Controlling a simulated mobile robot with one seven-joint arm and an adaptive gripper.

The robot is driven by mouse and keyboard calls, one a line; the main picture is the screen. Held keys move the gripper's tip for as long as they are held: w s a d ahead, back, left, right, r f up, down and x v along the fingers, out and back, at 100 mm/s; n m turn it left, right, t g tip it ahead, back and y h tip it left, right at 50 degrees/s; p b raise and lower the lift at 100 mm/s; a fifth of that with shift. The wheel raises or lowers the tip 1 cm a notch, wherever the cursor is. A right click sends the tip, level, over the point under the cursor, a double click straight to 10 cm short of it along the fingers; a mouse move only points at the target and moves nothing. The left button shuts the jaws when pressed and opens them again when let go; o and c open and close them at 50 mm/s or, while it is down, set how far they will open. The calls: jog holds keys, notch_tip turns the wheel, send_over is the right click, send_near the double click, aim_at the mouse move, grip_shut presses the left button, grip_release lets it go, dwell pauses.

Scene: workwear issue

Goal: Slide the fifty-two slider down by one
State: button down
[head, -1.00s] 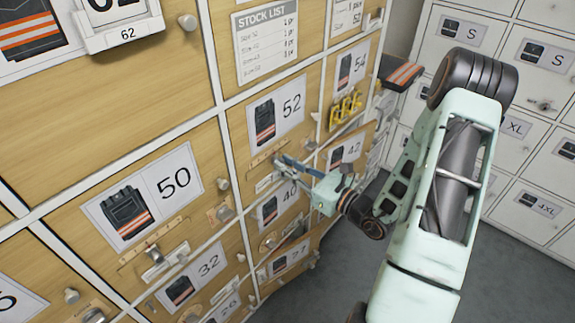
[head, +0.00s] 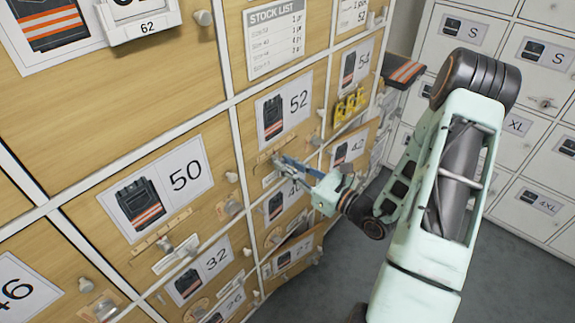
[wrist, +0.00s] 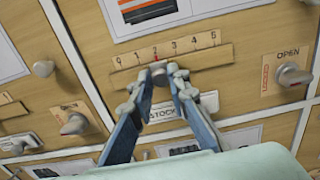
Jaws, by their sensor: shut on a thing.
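The fifty-two drawer front (head: 262,140) carries a card with a dark vest picture and the number 52 (head: 299,100). Below the card, its slider scale (wrist: 200,57) is a wooden strip marked 0 to 5 in the wrist view. A red mark stands at about the 2. The slider knob (wrist: 158,66) sits just below that mark, between my fingertips. My gripper (wrist: 163,73) is shut on this knob, with its blue fingers reaching up from below. In the head view my gripper (head: 281,161) is at the strip, and its fingers hide the knob.
A round OPEN/LOCKED knob (wrist: 292,75) stands right of the scale, and another drawer knob (wrist: 43,68) stands left. White lockers (head: 530,110) stand behind my arm.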

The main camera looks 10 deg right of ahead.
jog(key=c, duration=1.8)
grip_release()
jog(key=shift+c, duration=0.2)
jog(key=shift+d, duration=0.1)
jog(key=v, duration=1.2)
